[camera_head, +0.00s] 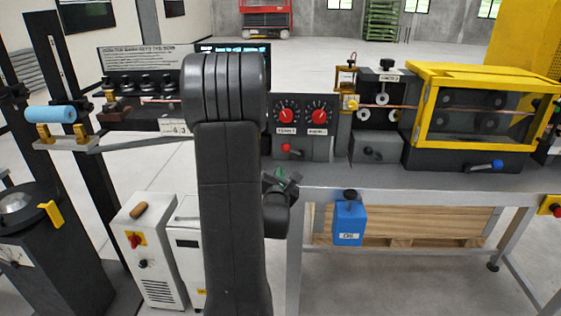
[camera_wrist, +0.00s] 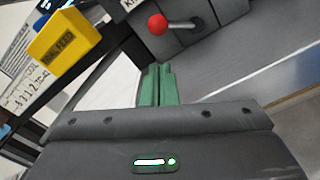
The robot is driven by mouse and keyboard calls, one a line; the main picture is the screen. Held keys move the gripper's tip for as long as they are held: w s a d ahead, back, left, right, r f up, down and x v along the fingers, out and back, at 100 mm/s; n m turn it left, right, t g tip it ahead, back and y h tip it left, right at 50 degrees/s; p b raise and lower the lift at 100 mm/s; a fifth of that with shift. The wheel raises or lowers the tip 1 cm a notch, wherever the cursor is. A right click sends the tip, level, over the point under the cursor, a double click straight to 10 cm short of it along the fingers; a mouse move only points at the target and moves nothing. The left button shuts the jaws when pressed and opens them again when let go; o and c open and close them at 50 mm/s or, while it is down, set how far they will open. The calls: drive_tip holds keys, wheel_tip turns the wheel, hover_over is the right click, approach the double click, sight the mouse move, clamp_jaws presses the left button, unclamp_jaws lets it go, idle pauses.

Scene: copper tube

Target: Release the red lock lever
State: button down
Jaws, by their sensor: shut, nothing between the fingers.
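The red lock lever has a red ball knob (camera_head: 286,147) on the front of a dark grey control box, below two red dials. In the wrist view the red ball (camera_wrist: 157,24) sits at the left end of a short grey lever arm on the grey panel. My gripper (camera_wrist: 157,70) has green fingers, closed together and empty. In the head view my gripper (camera_head: 281,174) is just below the lever, in front of the bench edge. In the wrist view a gap shows between the fingertips and the red ball.
A yellow labelled block (camera_wrist: 64,46) is left of the fingers in the wrist view. The bench (camera_head: 400,177) runs right, carrying a yellow-framed enclosure (camera_head: 480,105). A blue box (camera_head: 349,222) hangs at its front edge. My arm hides part of the bench.

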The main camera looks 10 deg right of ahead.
sight(293, 150)
drive_tip(key=p+x, duration=0.2)
drive_tip(key=x, duration=0.7)
drive_tip(key=shift+w+d+p, duration=0.15)
drive_tip(key=shift+w+p, duration=0.2)
